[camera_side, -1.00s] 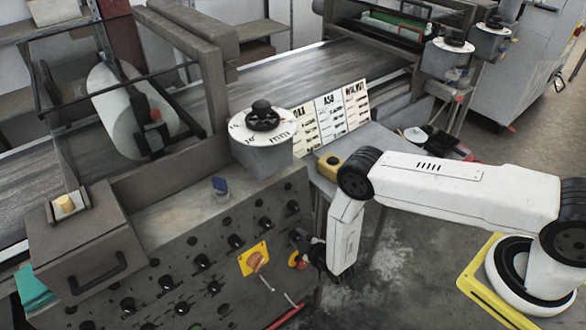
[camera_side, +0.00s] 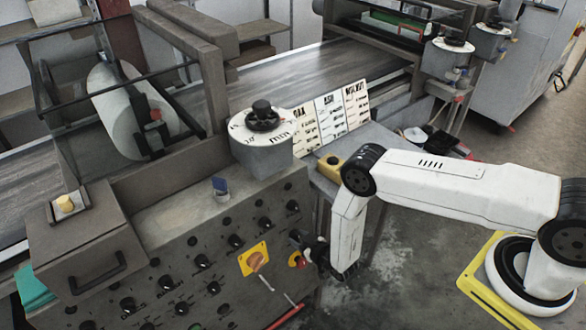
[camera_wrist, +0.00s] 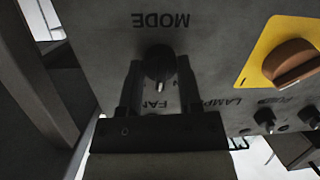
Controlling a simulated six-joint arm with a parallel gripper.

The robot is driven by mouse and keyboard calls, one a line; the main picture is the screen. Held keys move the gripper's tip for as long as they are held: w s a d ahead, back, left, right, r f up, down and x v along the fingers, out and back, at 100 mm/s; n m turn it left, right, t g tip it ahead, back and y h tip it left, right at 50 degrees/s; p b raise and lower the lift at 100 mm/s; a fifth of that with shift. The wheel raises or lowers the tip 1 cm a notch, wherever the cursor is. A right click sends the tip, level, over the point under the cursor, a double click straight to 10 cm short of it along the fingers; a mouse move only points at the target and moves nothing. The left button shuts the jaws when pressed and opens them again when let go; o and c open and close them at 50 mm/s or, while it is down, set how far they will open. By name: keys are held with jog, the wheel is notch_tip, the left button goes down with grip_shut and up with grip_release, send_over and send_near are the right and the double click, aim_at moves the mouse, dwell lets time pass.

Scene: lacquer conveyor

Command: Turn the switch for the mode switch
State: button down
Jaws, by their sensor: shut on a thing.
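The mode switch (camera_wrist: 158,58) is a round black knob with a pale pointer mark, on the dark grey control panel (camera_side: 190,245). In the wrist view the word MODE stands upside down above it. My gripper (camera_wrist: 160,70) has one dark finger on each side of the knob and is shut on it. The knob's pale mark points down in the wrist view, between the fingers. In the side view my gripper (camera_side: 302,242) is at the panel's right end, and the knob is hidden or too small to tell there.
An orange rotary switch on a yellow plate (camera_wrist: 306,35) is right of the knob in the wrist view; it shows in the side view too (camera_side: 247,257). A red button (camera_side: 298,260) is close below my gripper. Several small black knobs cover the panel.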

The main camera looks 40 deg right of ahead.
jog(key=m, duration=0.4)
jog(key=shift+m+y, duration=0.3)
dwell(0.4)
jog(key=shift+c, duration=1.4)
grip_release()
jog(key=v, duration=0.7)
jog(key=shift+s, duration=0.4)
